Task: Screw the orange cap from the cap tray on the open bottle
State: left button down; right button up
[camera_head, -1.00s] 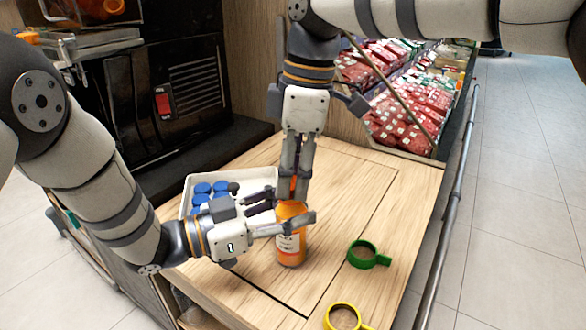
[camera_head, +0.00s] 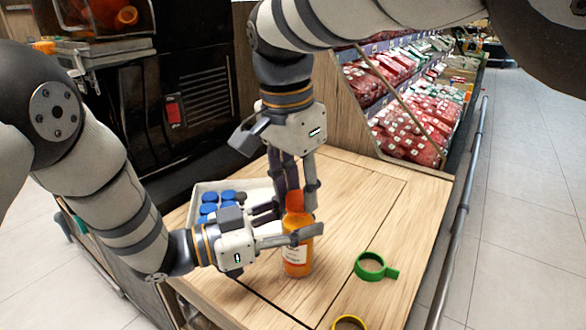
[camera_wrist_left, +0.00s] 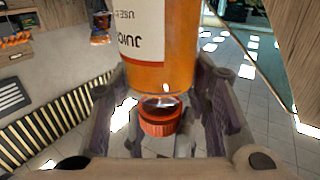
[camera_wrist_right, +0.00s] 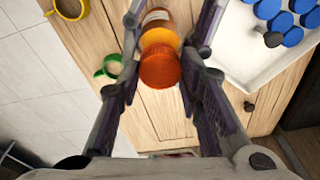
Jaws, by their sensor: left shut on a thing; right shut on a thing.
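The orange juice bottle (camera_head: 297,256) stands upright on the wooden table. My left gripper (camera_head: 294,228) comes in from the left and is shut on its upper body. The orange cap (camera_head: 295,200) sits at the bottle mouth; it shows as a red-orange cap over the neck in the left wrist view (camera_wrist_left: 159,119). My right gripper (camera_head: 297,188) points down from above and is shut on the cap. In the right wrist view the cap (camera_wrist_right: 160,66) lies in line with the bottle (camera_wrist_right: 157,18). Threads are too small to judge. The white cap tray (camera_head: 262,183) holds several blue caps.
A green ring with a handle (camera_head: 371,277) and a yellow ring (camera_head: 348,322) lie on the table at front right. The right part of the table (camera_head: 400,200) is clear. A black machine (camera_head: 185,90) stands at back left, shelves of red packs (camera_head: 410,115) at back right.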

jog(key=m, duration=0.3)
jog(key=m+g, duration=0.1)
jog(key=m, duration=0.3)
jog(key=shift+w+a, duration=0.15)
jog(key=m, duration=0.3)
jog(key=shift+f+m, duration=0.1)
jog(key=shift+m, duration=0.3)
jog(key=m, duration=0.3)
jog(key=shift+g, duration=0.4)
jog(key=m, duration=0.4)
jog(key=o, duration=0.6)
jog(key=shift+o, duration=0.2)
jog(key=shift+c, duration=0.3)
